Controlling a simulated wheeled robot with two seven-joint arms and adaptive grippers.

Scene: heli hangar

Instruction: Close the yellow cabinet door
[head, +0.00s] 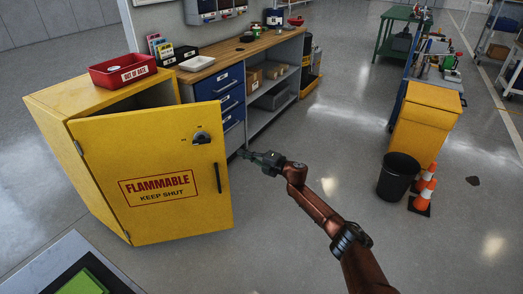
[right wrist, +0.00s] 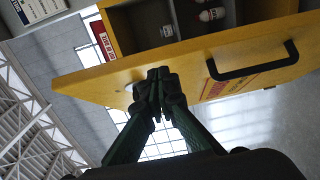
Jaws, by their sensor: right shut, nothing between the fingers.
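The yellow cabinet (head: 85,95) stands at the left in the head view. Its door (head: 150,150), marked FLAMMABLE KEEP SHUT, is swung open, with a dark gap along its top. The door has a dark vertical handle (head: 217,178) and a latch (head: 201,138). My right gripper (head: 245,154) is shut and empty, just right of the door's free edge. In the right wrist view the shut fingers (right wrist: 158,75) overlap the door's yellow edge (right wrist: 90,84); I cannot tell if they touch. The handle (right wrist: 255,65) also shows there. My left gripper is out of view.
A red bin (head: 122,72) sits on the cabinet top. A workbench (head: 232,60) with blue drawers stands behind. Small containers (right wrist: 210,14) show inside the cabinet. The floor between is clear.

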